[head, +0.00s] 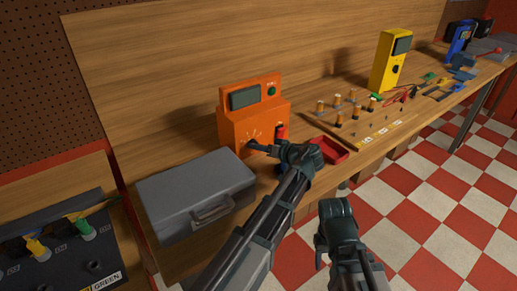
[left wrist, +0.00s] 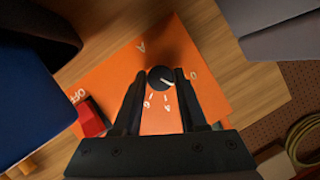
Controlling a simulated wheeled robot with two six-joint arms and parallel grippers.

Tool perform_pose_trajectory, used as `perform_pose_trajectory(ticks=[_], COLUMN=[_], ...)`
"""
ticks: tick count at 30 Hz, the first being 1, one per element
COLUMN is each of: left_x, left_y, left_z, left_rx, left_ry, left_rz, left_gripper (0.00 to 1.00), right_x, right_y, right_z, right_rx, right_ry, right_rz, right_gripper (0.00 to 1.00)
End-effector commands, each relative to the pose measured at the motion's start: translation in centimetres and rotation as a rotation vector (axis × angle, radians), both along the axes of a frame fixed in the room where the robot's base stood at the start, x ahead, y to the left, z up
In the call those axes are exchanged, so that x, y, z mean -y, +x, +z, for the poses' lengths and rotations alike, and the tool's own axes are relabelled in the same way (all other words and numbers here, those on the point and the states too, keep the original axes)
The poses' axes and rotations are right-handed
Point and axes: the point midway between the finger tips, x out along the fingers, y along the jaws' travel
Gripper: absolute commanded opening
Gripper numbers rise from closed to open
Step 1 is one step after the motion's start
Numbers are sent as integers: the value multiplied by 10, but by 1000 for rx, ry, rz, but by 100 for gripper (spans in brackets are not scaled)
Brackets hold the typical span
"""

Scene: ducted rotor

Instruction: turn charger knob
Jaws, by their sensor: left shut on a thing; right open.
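The orange charger (head: 252,119) stands on the wooden bench, with a grey display and a green button on its upper part. Its black round knob (left wrist: 160,79) shows in the left wrist view, with a white pointer line angled toward the lower right and white marks around it. My left gripper (left wrist: 161,84) is shut on the knob, one finger on each side. In the head view my left gripper (head: 262,148) reaches the charger's front and hides the knob. A red switch (left wrist: 90,118) marked OFF sits beside the knob. My right gripper (head: 325,237) is open and empty, off the bench's front edge.
A grey case (head: 195,190) stands left of my left arm. A red tray (head: 332,150) lies just right of my left gripper. Several small cylinders, a yellow meter (head: 390,62) and tools stand further right. The checkered floor (head: 430,215) is open at right.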

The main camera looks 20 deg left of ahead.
Motion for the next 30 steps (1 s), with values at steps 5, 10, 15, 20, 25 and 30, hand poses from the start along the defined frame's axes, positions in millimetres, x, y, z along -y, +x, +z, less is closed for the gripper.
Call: perform_pose_trajectory(ticks=[5, 10, 15, 20, 25, 30], left_x=[1, 1, 1, 1, 1, 0], left_y=[0, 0, 0, 0, 0, 0], left_z=[-1, -1, -1, -1, 0, 0], left_rx=[-35, -48, -49, -48, -48, -47], left_ry=[24, 34, 35, 34, 34, 35], left_rz=[0, -1, -1, 0, 0, 0], left_gripper=[0, 0, 0, 0, 72, 72], right_x=[0, 0, 0, 0, 0, 0], right_y=[0, 0, 0, 0, 0, 0], right_z=[-2, -3, -2, -2, -2, -2], right_rx=[0, 0, 0, 0, 0, 0], right_ry=[0, 0, 0, 0, 0, 0], right_rz=[0, 0, 0, 0, 0, 0], right_gripper=[50, 50, 50, 50, 50, 50])
